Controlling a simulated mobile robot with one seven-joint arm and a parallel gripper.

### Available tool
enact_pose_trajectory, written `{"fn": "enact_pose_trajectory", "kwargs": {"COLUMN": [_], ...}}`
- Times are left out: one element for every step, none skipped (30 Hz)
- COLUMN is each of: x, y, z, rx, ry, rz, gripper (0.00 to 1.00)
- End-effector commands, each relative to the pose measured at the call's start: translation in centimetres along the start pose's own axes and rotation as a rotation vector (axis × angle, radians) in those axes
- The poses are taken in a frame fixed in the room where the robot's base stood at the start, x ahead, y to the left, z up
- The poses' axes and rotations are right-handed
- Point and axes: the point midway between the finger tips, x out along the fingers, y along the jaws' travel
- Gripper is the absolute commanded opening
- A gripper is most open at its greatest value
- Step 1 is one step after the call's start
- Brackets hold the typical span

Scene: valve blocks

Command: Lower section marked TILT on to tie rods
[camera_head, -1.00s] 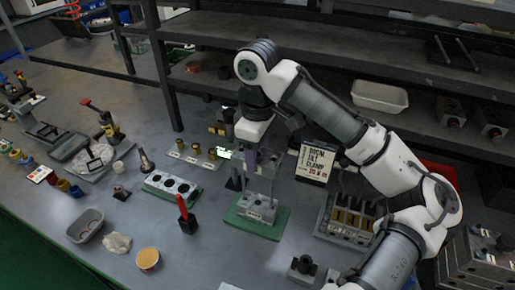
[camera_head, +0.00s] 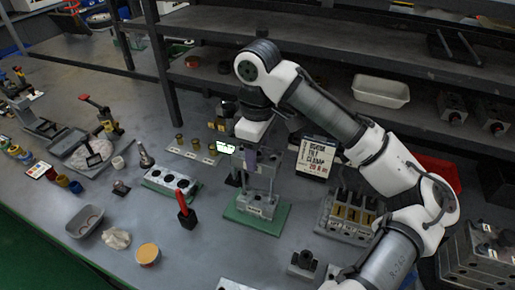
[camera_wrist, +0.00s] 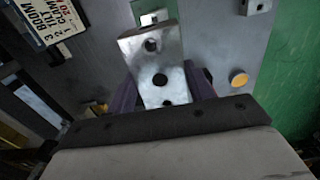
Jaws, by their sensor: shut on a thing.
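My gripper (camera_head: 256,160) points down over the green base plate (camera_head: 236,216) in the head view. It is shut on a grey metal section (camera_wrist: 158,72), a flat block with several holes, which shows between the purple fingers in the wrist view. No TILT marking is readable on its visible face. Upright tie rods (camera_head: 272,186) rise from a metal block (camera_head: 258,207) on the green plate, below the gripper. The held section is at or just above the rod tops. I cannot tell whether the rods have entered its holes.
A sign (camera_head: 317,157) reading BOOM, TILT, CLAMP stands right of the gripper. A rack of blocks (camera_head: 350,216) stands to the right. A red-handled tool (camera_head: 184,205) and a holed tray (camera_head: 171,184) stand left. A dark shelf (camera_head: 300,50) runs behind.

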Motion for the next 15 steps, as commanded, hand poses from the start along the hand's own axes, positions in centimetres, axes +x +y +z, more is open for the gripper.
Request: {"fn": "enact_pose_trajectory", "kwargs": {"x": [0.1, 0.2, 0.3, 0.4, 0.5, 0.6, 0.6, 0.7, 0.8, 0.9, 0.9, 1.0, 1.1, 1.2, 1.3], "y": [0.0, 0.0, 0.0, 0.0, 0.0, 0.0, 0.0, 0.0, 0.0, 0.0, 0.0, 0.0, 0.0, 0.0, 0.0], "z": [0.0, 0.0, 0.0, 0.0, 0.0, 0.0, 0.0, 0.0, 0.0, 0.0, 0.0, 0.0, 0.0, 0.0, 0.0], "rx": [0.000, 0.000, 0.000, 0.000, 0.000, 0.000, 0.000, 0.000, 0.000, 0.000, 0.000, 0.000, 0.000, 0.000, 0.000], "ry": [0.001, 0.001, 0.001, 0.001, 0.001, 0.001, 0.000, 0.001, 0.000, 0.000, 0.000, 0.000, 0.000, 0.000, 0.000], "rz": [0.001, 0.001, 0.001, 0.001, 0.001, 0.001, 0.001, 0.001, 0.001, 0.001, 0.001, 0.001, 0.000, 0.000, 0.000], "gripper": [0.15, 0.15, 0.15, 0.15, 0.15, 0.15, 0.15, 0.15, 0.15, 0.15, 0.15, 0.15, 0.15, 0.15, 0.15]}}
